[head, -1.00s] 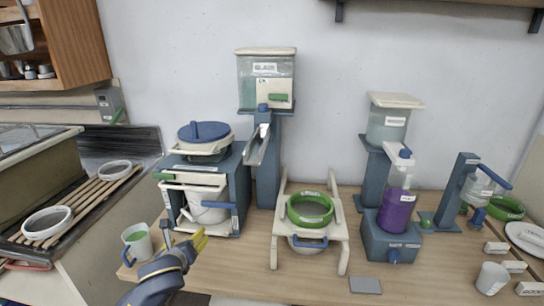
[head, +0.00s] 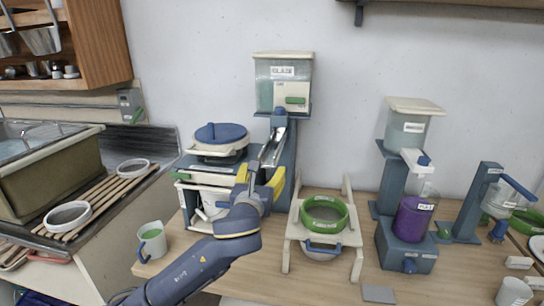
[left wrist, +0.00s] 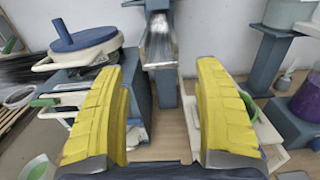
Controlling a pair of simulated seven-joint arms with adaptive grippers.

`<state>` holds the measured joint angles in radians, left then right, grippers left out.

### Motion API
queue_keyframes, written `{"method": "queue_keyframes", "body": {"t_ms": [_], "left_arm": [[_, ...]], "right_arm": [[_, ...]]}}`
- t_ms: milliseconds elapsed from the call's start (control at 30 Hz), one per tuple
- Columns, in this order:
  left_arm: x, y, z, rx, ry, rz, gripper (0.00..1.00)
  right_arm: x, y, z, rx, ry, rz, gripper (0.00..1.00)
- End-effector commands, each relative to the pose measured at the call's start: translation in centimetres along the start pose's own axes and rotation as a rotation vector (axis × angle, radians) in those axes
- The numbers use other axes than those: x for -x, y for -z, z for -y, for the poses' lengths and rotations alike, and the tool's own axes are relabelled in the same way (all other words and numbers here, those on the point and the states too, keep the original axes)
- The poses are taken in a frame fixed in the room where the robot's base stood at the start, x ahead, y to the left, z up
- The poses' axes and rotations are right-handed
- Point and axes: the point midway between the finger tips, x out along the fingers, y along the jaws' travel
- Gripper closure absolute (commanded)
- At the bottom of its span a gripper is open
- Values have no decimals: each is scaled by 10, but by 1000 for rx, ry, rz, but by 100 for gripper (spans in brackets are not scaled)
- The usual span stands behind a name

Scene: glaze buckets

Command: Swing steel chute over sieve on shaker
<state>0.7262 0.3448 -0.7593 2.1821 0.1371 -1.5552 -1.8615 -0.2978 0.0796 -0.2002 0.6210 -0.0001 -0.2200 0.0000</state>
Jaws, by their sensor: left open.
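The steel chute (head: 272,148) slopes down from the blue column under the glaze tank (head: 284,80), its lower end pointing toward me. The chute also shows in the left wrist view (left wrist: 160,48), straight ahead between my fingers. A round sieve-like pan with a blue lid (head: 220,133) sits on the blue cabinet left of the chute; it also shows in the left wrist view (left wrist: 80,37). A green-rimmed ring (head: 324,214) rests on a cream stand to the right. My left gripper (head: 260,180) is open and empty, just in front of the chute's lower end, fingers either side, apparently not touching.
A white bucket (head: 213,201) stands inside the blue cabinet, close left of my gripper. A purple container (head: 412,220) on a blue base stands right. The table front is mostly clear.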

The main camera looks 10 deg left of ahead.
Motion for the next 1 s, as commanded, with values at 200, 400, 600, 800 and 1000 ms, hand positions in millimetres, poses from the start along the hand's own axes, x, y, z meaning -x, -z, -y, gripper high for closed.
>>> {"method": "queue_keyframes", "body": {"t_ms": [200, 400, 600, 800, 1000], "left_arm": [[-41, 0, 0, 1, -1, 0, 31], [-75, 0, 0, 1, -2, -1, 31], [-100, 0, 0, 1, 0, -1, 31], [-114, 0, 0, 1, 0, 0, 31], [-118, 0, 0, 1, 0, 0, 31]], "right_arm": [[0, 0, 0, 0, 0, 0, 56], [0, -1, 0, 0, 0, 1, 56], [0, -2, 1, 0, 1, 2, 56], [0, -3, 1, -1, 1, 3, 56], [0, -3, 1, 0, 1, 3, 56]]}}
